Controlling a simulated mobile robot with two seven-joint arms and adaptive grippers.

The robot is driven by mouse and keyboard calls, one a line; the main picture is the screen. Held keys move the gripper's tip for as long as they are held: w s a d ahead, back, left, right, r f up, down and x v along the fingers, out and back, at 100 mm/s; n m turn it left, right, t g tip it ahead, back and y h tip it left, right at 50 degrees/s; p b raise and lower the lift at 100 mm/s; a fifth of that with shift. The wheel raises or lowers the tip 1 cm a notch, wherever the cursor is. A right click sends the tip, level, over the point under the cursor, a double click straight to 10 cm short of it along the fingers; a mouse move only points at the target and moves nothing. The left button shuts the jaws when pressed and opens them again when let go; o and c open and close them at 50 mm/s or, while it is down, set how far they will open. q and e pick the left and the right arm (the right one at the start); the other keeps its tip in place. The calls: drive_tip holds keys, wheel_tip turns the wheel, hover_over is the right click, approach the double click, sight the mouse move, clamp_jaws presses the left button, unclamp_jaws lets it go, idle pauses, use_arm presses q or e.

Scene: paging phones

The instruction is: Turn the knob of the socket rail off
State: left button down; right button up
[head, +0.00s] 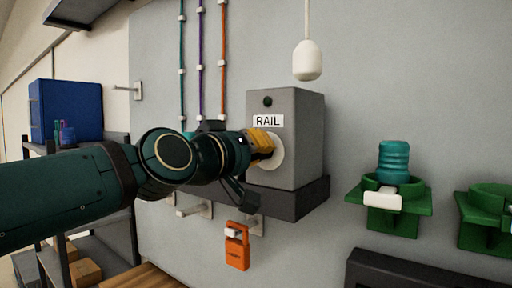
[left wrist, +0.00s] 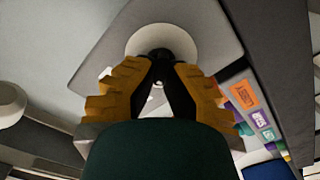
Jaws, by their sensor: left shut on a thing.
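The grey box labelled RAIL (head: 300,130) is fixed on the wall above a dark ledge. A small dark lamp (head: 267,101) sits above its label. Its front carries a white round plate (head: 278,152), which also shows in the left wrist view (left wrist: 193,38). The black knob (left wrist: 160,57) stands at the plate's middle; in the head view my gripper hides it. My left gripper (head: 264,146), with yellow fingertips, is shut on the knob from the front. In the left wrist view its fingers (left wrist: 158,82) close from both sides. My right gripper is in neither view.
A white pull (head: 307,60) hangs on a cord above the box. An orange tag (head: 237,247) hangs below the ledge. Green wall holders are at the right, one holding a teal jar (head: 394,161). A blue crate (head: 66,110) stands on the shelf at the left.

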use_arm(q)
drive_tip(key=shift+a+r+n, duration=0.1)
drive_tip(key=shift+r+n, duration=0.2)
drive_tip(key=shift+n, duration=0.3)
drive_tip(key=c, duration=1.2)
unclamp_jaws()
drive_tip(key=o, duration=0.5)
drive_tip(key=shift+w+d+f, duration=0.1)
drive_tip(key=shift+d+f, duration=0.05)
drive_tip(key=shift+d, duration=0.05)
drive_tip(key=shift+c, duration=0.2)
drive_tip(key=shift+w+f, duration=0.1)
drive_tip(key=shift+w, duration=0.05)
drive_tip(key=v, duration=1.2)
